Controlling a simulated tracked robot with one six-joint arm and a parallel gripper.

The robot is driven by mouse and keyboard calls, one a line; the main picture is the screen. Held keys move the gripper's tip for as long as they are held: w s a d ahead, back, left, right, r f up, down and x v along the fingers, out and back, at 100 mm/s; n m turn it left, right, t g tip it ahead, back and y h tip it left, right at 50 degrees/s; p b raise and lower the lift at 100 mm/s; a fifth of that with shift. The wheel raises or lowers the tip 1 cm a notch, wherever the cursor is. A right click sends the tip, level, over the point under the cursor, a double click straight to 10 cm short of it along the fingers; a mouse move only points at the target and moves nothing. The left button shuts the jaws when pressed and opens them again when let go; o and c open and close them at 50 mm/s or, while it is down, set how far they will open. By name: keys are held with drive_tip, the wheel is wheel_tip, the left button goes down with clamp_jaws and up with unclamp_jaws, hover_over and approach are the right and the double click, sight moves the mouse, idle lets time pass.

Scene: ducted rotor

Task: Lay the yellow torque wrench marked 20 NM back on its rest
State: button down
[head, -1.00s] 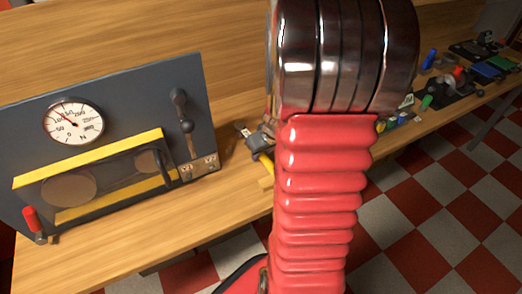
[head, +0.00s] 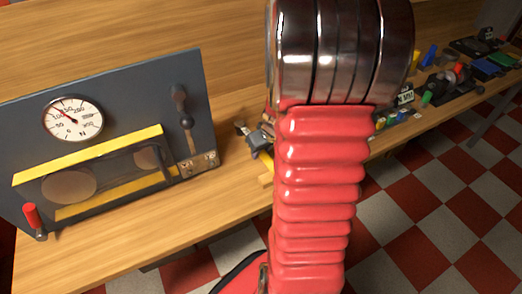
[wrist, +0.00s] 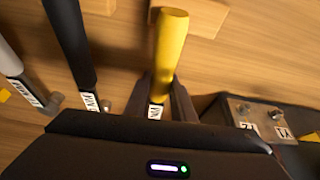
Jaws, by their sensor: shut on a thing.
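My gripper (wrist: 164,105) is shut on the yellow torque wrench (wrist: 170,42), near its labelled end. The white label between the fingers is partly hidden and I cannot read a full number. The wrench's yellow handle points up the wrist view, over a wooden block (wrist: 208,18); I cannot tell whether it touches the block. In the head view my gripper (head: 258,139) is low over the bench, left of my arm, which hides most of the wrench.
A black-handled wrench (wrist: 70,42) and a white-handled one (wrist: 10,62) lie to the left in the wrist view. The grey gauge panel (head: 130,95) stands left on the bench.

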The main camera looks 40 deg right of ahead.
drive_tip(key=c, duration=1.4)
unclamp_jaws()
drive_tip(key=shift+r, duration=0.1)
drive_tip(key=v, duration=1.3)
drive_tip(key=shift+s+r, duration=0.15)
drive_tip(key=shift+r, duration=0.1)
